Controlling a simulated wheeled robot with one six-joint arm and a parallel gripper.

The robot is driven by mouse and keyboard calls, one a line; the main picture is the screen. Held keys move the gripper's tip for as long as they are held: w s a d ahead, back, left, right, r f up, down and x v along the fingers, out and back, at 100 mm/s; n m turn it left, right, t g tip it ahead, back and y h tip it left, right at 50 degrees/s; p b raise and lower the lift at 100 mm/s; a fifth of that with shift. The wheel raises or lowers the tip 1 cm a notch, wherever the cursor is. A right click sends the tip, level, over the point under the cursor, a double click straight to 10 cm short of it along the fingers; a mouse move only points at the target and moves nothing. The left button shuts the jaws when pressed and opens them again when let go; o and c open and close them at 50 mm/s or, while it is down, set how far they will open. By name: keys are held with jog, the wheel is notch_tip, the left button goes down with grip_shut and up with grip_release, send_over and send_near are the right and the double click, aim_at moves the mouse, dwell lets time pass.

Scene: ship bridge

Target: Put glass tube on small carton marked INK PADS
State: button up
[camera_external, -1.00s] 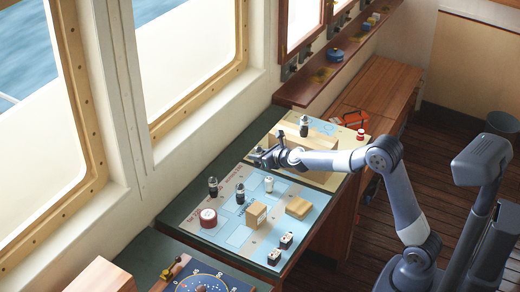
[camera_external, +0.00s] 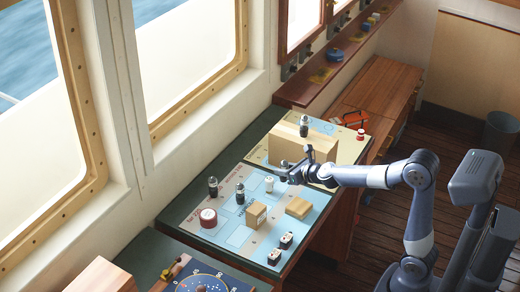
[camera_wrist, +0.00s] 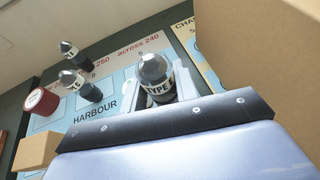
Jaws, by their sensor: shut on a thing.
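My gripper (camera_external: 284,175) is shut on a dark tube with a grey domed cap and a white label reading TYPE, seen upright between the fingers in the wrist view (camera_wrist: 155,78). In the external view the held tube is too small to make out. Below the gripper, on the blue chart, stand a small upright carton (camera_external: 257,214) and a low flat carton (camera_external: 298,208). The INK PADS marking is not readable on either. A carton also shows at the lower left of the wrist view (camera_wrist: 35,150).
Two similar dark tubes (camera_external: 213,186) (camera_external: 240,193), a white bottle (camera_external: 269,184), a red tin (camera_external: 208,218) and two small dark-and-white items (camera_external: 286,240) stand on the chart (camera_external: 240,237). A large carton (camera_external: 290,150) with a tube (camera_external: 304,125) is behind my gripper.

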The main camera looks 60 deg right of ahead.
jog(key=a+r+p, duration=0.7)
jog(key=a, duration=0.3)
jog(key=a+r+p, duration=0.7)
jog(key=a+p, duration=0.1)
jog(key=a, duration=0.2)
jog(key=b, duration=0.3)
send_over(257, 209)
notch_tip(257, 209, down, 10)
jog(key=shift+w+f, duration=0.1)
jog(key=shift+f, duration=0.05)
jog(key=shift+f, duration=0.1)
jog(key=shift+f, duration=0.15)
jog(key=o, duration=1)
jog(key=shift+c, duration=0.2)
jog(key=shift+r, duration=0.25)
jog(key=v, duration=1.2)
